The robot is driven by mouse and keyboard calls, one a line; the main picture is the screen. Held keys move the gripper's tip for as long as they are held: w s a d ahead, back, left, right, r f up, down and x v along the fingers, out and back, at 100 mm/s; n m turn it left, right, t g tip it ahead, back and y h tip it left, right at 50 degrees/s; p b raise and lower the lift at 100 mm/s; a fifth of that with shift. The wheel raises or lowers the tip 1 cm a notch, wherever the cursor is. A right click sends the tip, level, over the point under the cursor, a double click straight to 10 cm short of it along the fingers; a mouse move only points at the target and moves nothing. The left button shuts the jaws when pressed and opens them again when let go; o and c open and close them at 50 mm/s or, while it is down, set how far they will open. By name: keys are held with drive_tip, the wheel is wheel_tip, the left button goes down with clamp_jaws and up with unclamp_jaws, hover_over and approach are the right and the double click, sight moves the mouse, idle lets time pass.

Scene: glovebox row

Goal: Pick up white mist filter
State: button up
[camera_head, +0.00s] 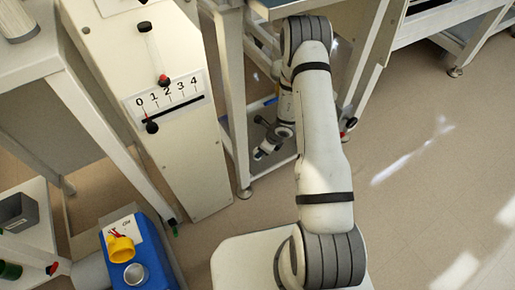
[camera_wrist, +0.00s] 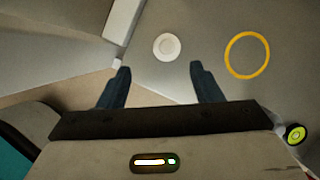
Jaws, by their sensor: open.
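A small round white disc (camera_wrist: 167,46), which looks like the white mist filter, lies flat on a grey surface in the wrist view. My gripper (camera_wrist: 160,68) is open and empty, with its two dark fingers spread. The disc shows just beyond the fingertips, between their lines and apart from both. In the head view my gripper (camera_head: 262,152) reaches in low under a bench between its legs. The disc cannot be made out there.
A yellow ring (camera_wrist: 247,55) lies right of the disc on the same surface. A cream panel with a 0–4 slider scale (camera_head: 168,98) stands left of my arm. A blue machine (camera_head: 150,255) stands at lower left. Open floor (camera_head: 430,170) lies to the right.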

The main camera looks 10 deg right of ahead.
sight(257, 151)
drive_tip(key=b+x, duration=0.1)
drive_tip(key=x, duration=0.3)
drive_tip(key=w+b+x, duration=0.1)
drive_tip(key=x, duration=0.2)
drive_tip(key=shift+w+a+f+b, duration=0.1)
drive_tip(key=shift+w+f+b, duration=0.1)
drive_tip(key=shift+b, duration=0.15)
drive_tip(key=shift+r, duration=0.1)
drive_tip(key=shift+c, duration=0.2)
drive_tip(key=c, duration=1)
drive_tip(key=shift+r, duration=0.1)
